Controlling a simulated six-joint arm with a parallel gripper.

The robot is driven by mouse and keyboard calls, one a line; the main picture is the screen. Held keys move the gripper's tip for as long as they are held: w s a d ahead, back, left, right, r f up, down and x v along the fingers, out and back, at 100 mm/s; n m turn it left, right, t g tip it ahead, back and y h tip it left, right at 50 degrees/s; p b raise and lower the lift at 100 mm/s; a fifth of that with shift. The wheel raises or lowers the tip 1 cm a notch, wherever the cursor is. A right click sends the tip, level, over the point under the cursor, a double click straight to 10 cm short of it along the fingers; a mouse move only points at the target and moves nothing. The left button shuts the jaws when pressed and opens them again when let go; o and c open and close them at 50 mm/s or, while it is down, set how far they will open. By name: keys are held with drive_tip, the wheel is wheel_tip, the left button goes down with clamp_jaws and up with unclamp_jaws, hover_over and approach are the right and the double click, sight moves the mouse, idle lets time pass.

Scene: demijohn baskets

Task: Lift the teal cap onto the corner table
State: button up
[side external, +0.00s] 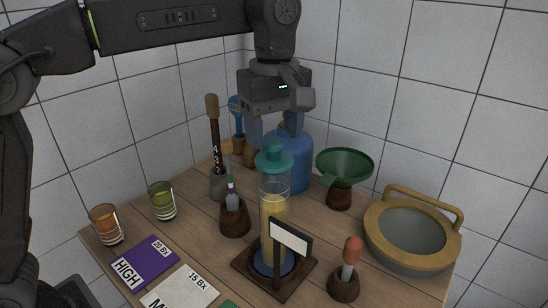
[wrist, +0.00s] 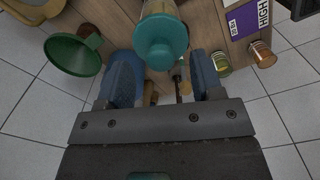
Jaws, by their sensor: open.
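The teal cap (side external: 274,160) has a round knob and a wide rim. It sits on top of an upright clear cylinder (side external: 273,205) holding yellowish liquid, which stands on a dark square wooden base (side external: 247,263) on the wooden corner table (side external: 190,237). In the wrist view the cap (wrist: 160,45) lies just beyond the fingertips, roughly centred between them. My gripper (side external: 271,138) points down, open and empty, above and slightly behind the cap. It also shows in the wrist view (wrist: 166,75). I see no contact between the fingers and the cap.
A blue demijohn (side external: 298,165) stands close behind the cap. A green funnel (side external: 345,163) and a yellow-rimmed basket (side external: 412,228) are to the right. Tools in wooden holders, two glasses (side external: 162,200) and labelled cards (side external: 146,262) are left. A white sign (side external: 290,237) stands before the cylinder.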

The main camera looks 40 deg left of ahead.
sight(274, 155)
drive_tip(key=shift+f, duration=1.4)
drive_tip(key=shift+c, duration=0.2)
drive_tip(key=c, duration=1)
drive_tip(key=shift+o, duration=0.2)
drive_tip(key=shift+r, duration=0.1)
